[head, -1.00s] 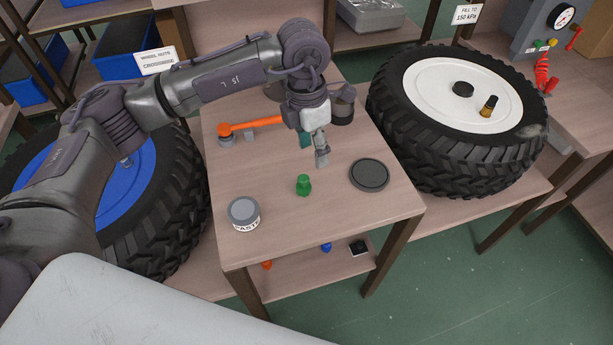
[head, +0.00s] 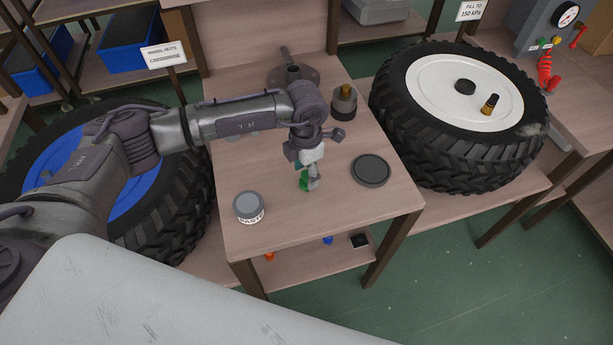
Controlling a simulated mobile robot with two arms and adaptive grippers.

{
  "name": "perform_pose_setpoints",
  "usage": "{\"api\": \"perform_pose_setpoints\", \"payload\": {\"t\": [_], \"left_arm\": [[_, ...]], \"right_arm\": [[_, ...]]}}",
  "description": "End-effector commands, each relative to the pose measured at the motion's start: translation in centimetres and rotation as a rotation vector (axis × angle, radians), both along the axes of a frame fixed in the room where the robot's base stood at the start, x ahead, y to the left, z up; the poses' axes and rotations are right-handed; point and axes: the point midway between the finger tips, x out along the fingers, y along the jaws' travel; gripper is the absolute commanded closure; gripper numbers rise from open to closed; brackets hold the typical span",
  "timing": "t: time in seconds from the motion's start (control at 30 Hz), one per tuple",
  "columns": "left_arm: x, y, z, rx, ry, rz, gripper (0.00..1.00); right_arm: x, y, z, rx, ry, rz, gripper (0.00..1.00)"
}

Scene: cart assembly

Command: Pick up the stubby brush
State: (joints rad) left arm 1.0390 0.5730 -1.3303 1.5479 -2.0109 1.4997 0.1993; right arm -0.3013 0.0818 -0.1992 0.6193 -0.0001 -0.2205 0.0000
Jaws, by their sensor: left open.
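A small green piece (head: 303,185) stands on the small wooden table, and I take it to be the stubby brush, though its bristles cannot be made out. My left gripper (head: 311,181) points down right at it, with its jaws open. The fingers partly cover the green piece. I cannot tell whether they touch it. My right gripper is not in view.
A paste jar (head: 249,207) stands at the table's front left and a round dark disc (head: 371,170) lies to the right. A dark pot with a brass top (head: 344,103) and a flanged metal part (head: 292,75) stand behind. Tyres flank the table.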

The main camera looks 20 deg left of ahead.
Motion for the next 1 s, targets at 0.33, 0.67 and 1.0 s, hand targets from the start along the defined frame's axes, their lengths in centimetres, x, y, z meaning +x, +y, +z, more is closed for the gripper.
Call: {"api": "perform_pose_setpoints", "payload": {"t": [0.33,0.67,1.0], "left_arm": [[-0.03,-0.01,-1.37,0.000,0.000,-0.001,0.43],[-0.03,-0.01,-1.33,0.000,0.000,-0.001,0.93],[-0.01,-0.01,-1.23,-0.001,-0.001,-0.001,1.00]], "right_arm": [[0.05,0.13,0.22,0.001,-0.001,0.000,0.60],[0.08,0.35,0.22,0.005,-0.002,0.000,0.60],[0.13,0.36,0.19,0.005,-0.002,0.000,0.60]]}}
